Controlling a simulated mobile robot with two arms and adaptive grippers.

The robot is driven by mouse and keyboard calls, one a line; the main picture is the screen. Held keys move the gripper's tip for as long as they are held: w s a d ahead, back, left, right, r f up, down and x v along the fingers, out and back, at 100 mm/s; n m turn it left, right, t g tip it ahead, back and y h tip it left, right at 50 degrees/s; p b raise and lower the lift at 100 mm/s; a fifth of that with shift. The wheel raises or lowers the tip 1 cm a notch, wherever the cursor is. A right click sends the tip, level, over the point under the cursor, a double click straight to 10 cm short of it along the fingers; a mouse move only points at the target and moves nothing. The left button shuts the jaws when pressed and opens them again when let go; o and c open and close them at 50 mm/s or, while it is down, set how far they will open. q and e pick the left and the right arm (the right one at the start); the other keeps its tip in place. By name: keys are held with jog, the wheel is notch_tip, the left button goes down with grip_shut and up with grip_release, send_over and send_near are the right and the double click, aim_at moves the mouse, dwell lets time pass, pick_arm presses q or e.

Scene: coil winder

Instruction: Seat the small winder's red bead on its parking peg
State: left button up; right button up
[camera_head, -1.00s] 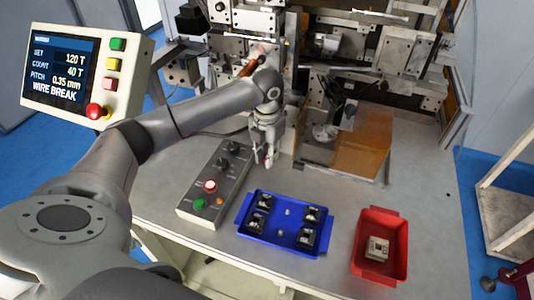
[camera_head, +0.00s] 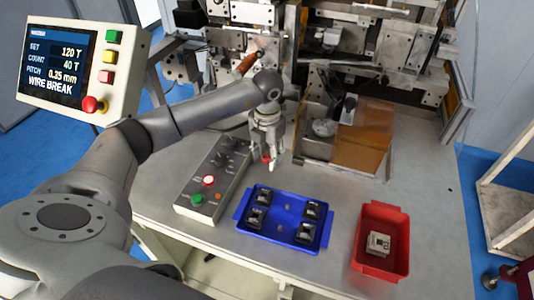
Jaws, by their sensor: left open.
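The winder machine (camera_head: 335,75) stands at the back of the grey table. My left gripper (camera_head: 270,166) points down above the table, between the control box and the machine's clear amber cover. It is open. A small red spot (camera_head: 266,158) shows at its fingers; it may be the red bead, but it is too small to tell whether it is between the fingers or behind them. I cannot make out the parking peg. My right gripper is not in view.
A grey control box (camera_head: 217,168) with knobs and buttons lies left of the gripper. In front are a blue tray (camera_head: 283,222) with several black parts and a red bin (camera_head: 381,212) with one pale part. The screen (camera_head: 58,66) reads WIRE BREAK.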

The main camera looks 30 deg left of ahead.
pick_arm(q)
jog(key=shift+a, duration=0.15)
jog(key=shift+r, duration=0.2)
jog(key=shift+w+r, duration=0.1)
jog(key=shift+r, duration=0.25)
notch_tip(320, 180, up, 11)
dwell(0.4)
